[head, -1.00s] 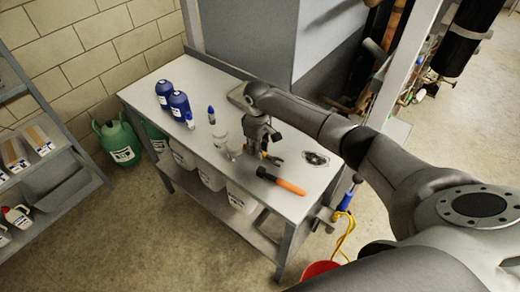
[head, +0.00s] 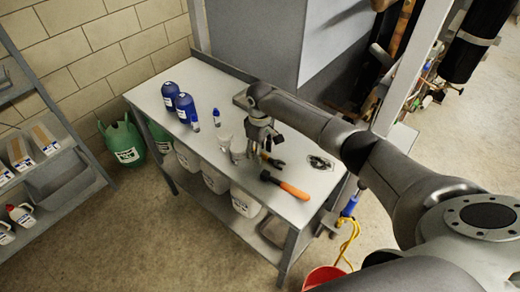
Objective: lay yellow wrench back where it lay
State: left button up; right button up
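The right gripper points down over the middle of the bench, close beside the wrench. I cannot tell whether its fingers touch the wrench, or whether the wrench rests on the bench. My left gripper is out of view.
An orange-handled tool (head: 292,189) lies near the bench's front edge. A dark flat item (head: 320,163) lies to the right. White containers (head: 238,149) stand left of the gripper, and blue bottles (head: 186,107) farther left. A grey cabinet (head: 260,40) rises behind.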

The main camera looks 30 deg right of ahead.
notch_tip(320, 180, up, 12)
dwell(0.6)
jog(key=shift+f, duration=0.1)
dwell(0.4)
